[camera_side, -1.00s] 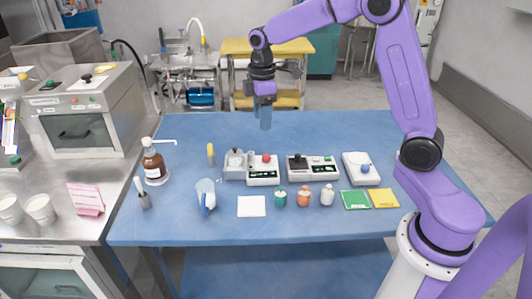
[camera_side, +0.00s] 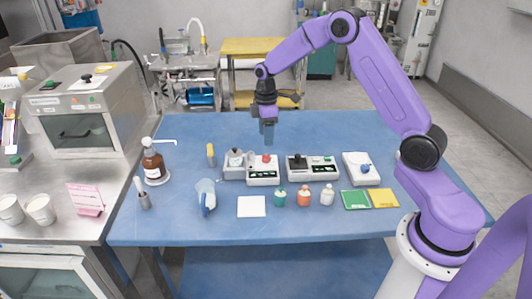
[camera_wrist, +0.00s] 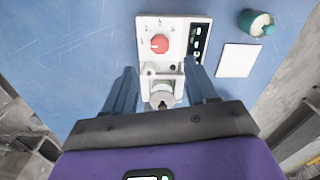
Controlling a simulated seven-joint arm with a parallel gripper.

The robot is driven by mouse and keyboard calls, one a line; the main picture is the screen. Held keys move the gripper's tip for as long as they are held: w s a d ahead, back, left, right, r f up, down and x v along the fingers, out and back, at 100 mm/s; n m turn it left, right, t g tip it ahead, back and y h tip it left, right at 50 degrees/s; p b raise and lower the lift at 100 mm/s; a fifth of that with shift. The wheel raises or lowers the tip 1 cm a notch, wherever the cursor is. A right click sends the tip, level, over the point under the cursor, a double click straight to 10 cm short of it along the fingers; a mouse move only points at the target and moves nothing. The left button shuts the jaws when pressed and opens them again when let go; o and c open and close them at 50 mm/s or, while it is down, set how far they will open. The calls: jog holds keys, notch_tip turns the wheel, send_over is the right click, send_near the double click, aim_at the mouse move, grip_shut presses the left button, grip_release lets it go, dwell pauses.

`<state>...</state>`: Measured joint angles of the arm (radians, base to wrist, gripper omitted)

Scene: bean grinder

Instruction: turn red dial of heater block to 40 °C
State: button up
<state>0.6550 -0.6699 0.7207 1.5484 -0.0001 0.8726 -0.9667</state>
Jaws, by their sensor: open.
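The heater block (camera_side: 263,171) is a white box in the middle of the blue table, with a red dial (camera_side: 266,157) on top. In the wrist view the heater block (camera_wrist: 184,22) shows the red dial (camera_wrist: 159,43), tick marks around it and a dark display strip. The marks and the dial's setting are too small to read. My gripper (camera_side: 268,140) is open and empty, pointing down, above and behind the block in the side view. In the wrist view my gripper's fingers (camera_wrist: 161,76) stand apart, with the dial beyond their tips, not touched.
A grey holder with a pale vessel (camera_side: 235,164) stands directly left of the block. A white device with a black top (camera_side: 311,168) and a white device with a blue knob (camera_side: 361,168) stand to the right.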

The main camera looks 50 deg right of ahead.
aim_at(266, 156)
notch_tip(266, 156, down, 8)
dwell(0.4)
jog(key=c, duration=1.1)
